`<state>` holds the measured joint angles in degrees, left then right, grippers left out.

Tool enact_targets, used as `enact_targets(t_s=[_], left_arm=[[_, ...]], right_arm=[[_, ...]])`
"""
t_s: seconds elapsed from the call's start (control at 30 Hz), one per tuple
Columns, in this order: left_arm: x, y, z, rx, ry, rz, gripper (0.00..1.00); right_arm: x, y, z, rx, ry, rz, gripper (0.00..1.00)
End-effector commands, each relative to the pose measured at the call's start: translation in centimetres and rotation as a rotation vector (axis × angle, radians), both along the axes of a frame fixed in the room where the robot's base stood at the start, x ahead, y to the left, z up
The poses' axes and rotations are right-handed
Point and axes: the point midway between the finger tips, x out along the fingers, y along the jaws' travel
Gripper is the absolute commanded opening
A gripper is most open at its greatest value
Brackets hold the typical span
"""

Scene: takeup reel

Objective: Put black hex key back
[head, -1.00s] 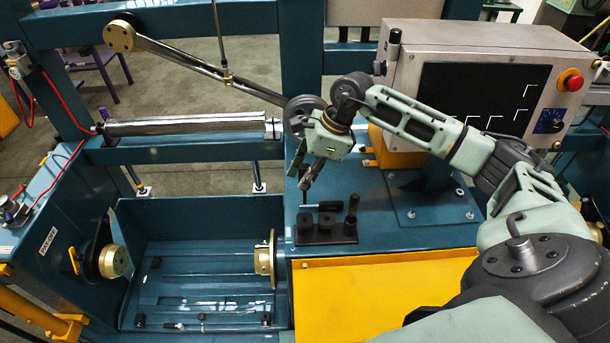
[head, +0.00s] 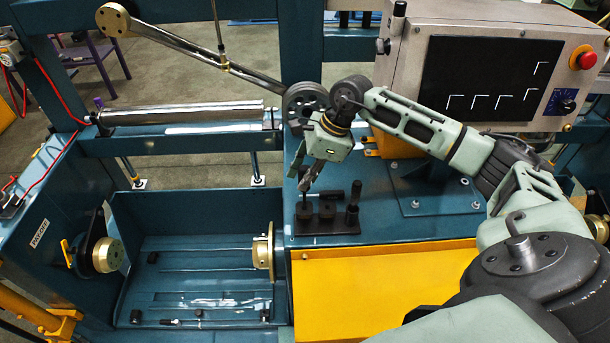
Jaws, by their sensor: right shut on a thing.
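My right gripper (head: 306,186) is shut on the black hex key (head: 304,198), a thin dark piece that hangs roughly upright below the fingertips. The fingers hide most of the key. The black tool holder (head: 328,228), a small base with raised blocks, stands on the blue machine deck just below the gripper. The key's lower end is right at the holder's left block (head: 304,213); I cannot tell whether it is in a hole or just above or behind it. My left gripper is not in view.
A black upright tool (head: 352,208) stands at the holder's right end. A dark-handled tool (head: 331,194) lies behind the holder. A yellow panel (head: 385,290) is in front. A control box (head: 480,75) stands behind my right arm. Rollers (head: 306,100) sit behind the gripper.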

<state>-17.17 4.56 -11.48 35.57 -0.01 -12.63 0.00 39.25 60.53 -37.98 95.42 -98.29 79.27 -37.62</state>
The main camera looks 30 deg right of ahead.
Motion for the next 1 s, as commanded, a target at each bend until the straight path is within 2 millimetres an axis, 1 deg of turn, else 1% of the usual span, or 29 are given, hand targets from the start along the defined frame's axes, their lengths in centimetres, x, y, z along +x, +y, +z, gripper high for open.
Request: enact_targets(t_s=[0.23,0.33,1.0], left_arm=[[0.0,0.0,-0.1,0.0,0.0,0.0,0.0],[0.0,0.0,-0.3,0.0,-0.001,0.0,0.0],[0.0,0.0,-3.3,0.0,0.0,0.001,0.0]], right_arm=[[0.0,0.0,0.0,0.0,-0.001,0.0,0.0],[0.0,0.0,-0.3,0.0,0.0,0.0,0.0],[0.0,0.0,-3.7,0.0,0.0,0.0,0.0]])
